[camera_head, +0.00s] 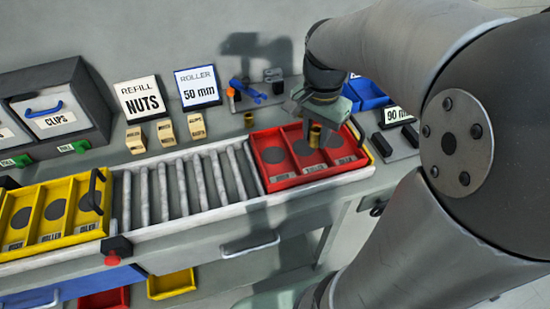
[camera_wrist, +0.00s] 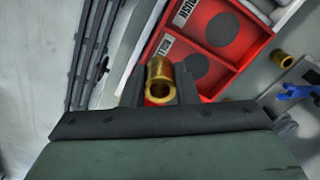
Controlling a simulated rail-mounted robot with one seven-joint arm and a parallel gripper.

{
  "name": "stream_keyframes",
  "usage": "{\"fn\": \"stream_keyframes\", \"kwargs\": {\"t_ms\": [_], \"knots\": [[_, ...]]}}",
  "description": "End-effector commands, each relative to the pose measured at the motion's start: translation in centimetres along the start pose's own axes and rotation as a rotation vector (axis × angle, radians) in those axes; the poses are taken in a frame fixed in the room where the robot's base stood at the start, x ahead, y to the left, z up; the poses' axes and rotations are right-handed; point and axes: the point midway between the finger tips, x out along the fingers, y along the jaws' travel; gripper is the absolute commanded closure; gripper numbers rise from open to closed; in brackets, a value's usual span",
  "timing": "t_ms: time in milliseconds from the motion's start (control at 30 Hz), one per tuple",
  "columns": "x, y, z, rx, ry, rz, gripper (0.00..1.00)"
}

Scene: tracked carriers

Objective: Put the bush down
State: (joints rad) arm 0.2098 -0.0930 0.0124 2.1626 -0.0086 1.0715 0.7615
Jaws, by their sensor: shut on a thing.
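The bush is a hollow brass cylinder (camera_head: 315,135), held roughly upright; in the wrist view (camera_wrist: 159,80) its open end faces the camera. My gripper (camera_head: 318,117) is shut on it, pointing down over the red carrier (camera_head: 317,177). In the head view the bush appears against the middle and right compartments; I cannot tell whether it touches the floor. The red carrier (camera_wrist: 222,72) has three compartments with dark round spots and labels. In the wrist view one label ends in "USH" and the one beside it starts with "ROLL". The gripper hides part of the carrier.
A yellow carrier (camera_head: 47,245) stands left of the bare rollers (camera_head: 183,190). Another brass piece (camera_head: 249,119) stands behind the red carrier. A dark fixture (camera_head: 395,140) is close on its right; blue bins (camera_head: 370,92) are behind.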

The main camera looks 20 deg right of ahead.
Motion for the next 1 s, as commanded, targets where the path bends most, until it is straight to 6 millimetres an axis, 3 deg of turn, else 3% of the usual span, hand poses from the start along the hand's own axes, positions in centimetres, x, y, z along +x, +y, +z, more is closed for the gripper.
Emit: {"fn": "stream_keyframes", "kwargs": {"t_ms": [100,233,600,800,1000], "knots": [[-0.3,1.6,1.4,0.071,-0.003,-0.005,1.0],[-0.1,1.4,1.8,0.101,-0.008,-0.004,1.0],[3.6,-7.1,0.8,0.099,-0.011,-0.003,1.0],[7.4,-10.0,0.4,0.101,-0.01,-0.002,1.0],[8.9,-11.3,0.2,0.102,-0.007,-0.006,1.0]]}}
